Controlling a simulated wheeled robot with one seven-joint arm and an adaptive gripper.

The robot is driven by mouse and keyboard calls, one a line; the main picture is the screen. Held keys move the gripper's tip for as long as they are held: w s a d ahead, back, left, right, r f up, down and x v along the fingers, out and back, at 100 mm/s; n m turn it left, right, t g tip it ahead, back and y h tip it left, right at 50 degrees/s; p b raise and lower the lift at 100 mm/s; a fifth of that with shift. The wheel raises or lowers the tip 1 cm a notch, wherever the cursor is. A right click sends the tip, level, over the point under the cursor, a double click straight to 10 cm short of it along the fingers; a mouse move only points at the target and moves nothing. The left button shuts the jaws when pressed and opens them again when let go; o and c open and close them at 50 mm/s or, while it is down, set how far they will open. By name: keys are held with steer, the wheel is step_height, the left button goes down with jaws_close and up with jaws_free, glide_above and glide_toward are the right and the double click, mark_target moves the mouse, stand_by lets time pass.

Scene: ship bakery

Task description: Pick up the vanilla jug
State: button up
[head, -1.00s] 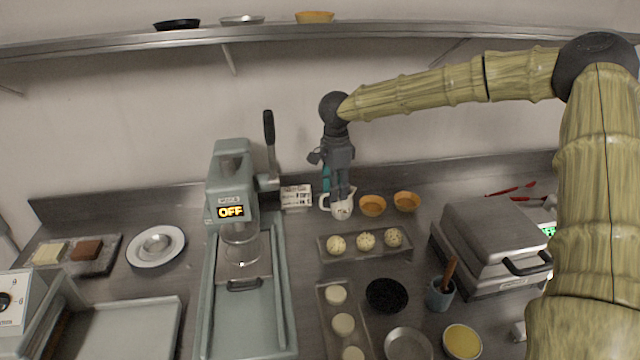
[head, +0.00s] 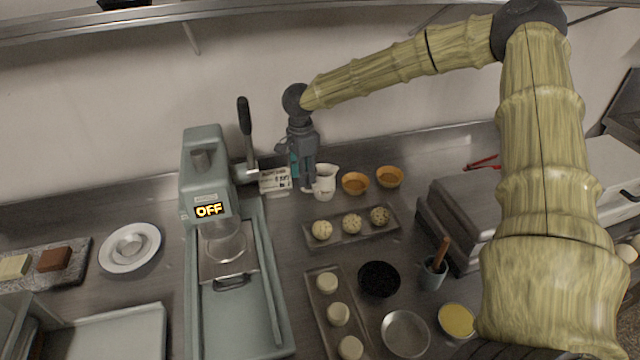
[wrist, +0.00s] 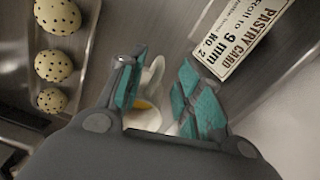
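The vanilla jug (head: 326,184) is a small white jug with dark lettering, upright on the steel counter near the back wall. My gripper (head: 308,184) points down at its left side, over the handle side, and hides the handle in the head view. In the wrist view, the white handle of the jug (wrist: 153,76) shows between my two teal fingers (wrist: 161,62), and yellowish contents show below it. The fingers are apart, with a gap visible on the right of the handle. I cannot tell whether the left finger touches the jug.
A pastry card (head: 275,181) stands just left of my gripper, beside the press (head: 205,165). Two orange bowls (head: 355,183) sit right of the jug. A tray (head: 345,240) of speckled dough balls lies in front. A shelf (head: 250,10) runs above.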

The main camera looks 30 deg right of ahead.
steer(key=shift+s+f+p, duration=0.3)
steer(key=shift+f+p, duration=0.1)
steer(key=shift+p, duration=0.1)
steer(key=f, duration=0.3)
steer(key=shift+w+a+p, duration=0.2)
steer(key=shift+w+p, duration=0.2)
steer(key=shift+d+f, duration=0.1)
steer(key=shift+f, duration=0.1)
steer(key=shift+s, duration=0.2)
steer(key=shift+w, duration=0.1)
steer(key=c, duration=0.4)
jaws_close()
